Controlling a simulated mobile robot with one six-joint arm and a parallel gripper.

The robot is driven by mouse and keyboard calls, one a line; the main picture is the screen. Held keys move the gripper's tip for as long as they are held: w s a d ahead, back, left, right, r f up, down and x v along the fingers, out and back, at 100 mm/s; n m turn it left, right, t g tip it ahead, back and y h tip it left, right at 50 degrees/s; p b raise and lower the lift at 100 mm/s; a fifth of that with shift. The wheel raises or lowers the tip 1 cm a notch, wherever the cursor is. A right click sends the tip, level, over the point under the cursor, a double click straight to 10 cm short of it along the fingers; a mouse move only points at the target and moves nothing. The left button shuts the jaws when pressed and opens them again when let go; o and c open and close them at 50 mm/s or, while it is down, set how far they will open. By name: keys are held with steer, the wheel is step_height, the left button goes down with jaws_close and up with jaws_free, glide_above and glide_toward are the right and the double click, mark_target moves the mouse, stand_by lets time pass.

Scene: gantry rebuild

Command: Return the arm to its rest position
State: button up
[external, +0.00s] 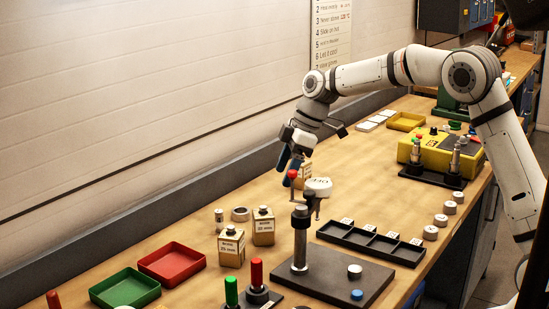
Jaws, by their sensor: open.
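My white arm reaches in from the right edge and bends down over the bench in the external view. My gripper (290,164), with dark bluish fingers, is at the arm's lower end, above the middle of the bench near the back wall. Its jaws are open and I see nothing held between them. I cannot tell whether the fingers touch either one. The lower part of the fingers is partly hidden among these things.
A dark base with a metal post (300,240) stands in front of the gripper. Labelled boxes (231,247), a red tray (171,264) and a green tray (125,288) lie to the left. A black divided tray (370,243) and a yellow box (440,152) are to the right.

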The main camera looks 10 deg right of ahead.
steer(key=s+d+r+m+t+h, duration=0.1)
steer(key=s+d+r+m, duration=0.15)
steer(key=d, duration=0.55)
steer(key=s+d+r+m, duration=0.1)
steer(key=d+r+m, duration=0.15)
steer(key=d, duration=0.55)
steer(key=s+d+r+m+t+h, duration=0.1)
steer(key=d+m, duration=0.2)
steer(key=d, duration=0.5)
steer(key=s+d+f+m+h, duration=0.1)
steer(key=s+d+f+m, duration=0.1)
steer(key=s+d+m, duration=0.3)
steer(key=s+d+f+m+t+h, duration=0.1)
steer(key=s+d+f+m, duration=0.2)
steer(key=s+d, duration=1)
steer(key=shift+s+d+m, duration=0.2)
steer(key=shift+s+m, duration=0.2)
steer(key=shift+m, duration=0.6)
steer(key=shift+o, duration=0.4)
steer(key=shift+r, duration=0.1)
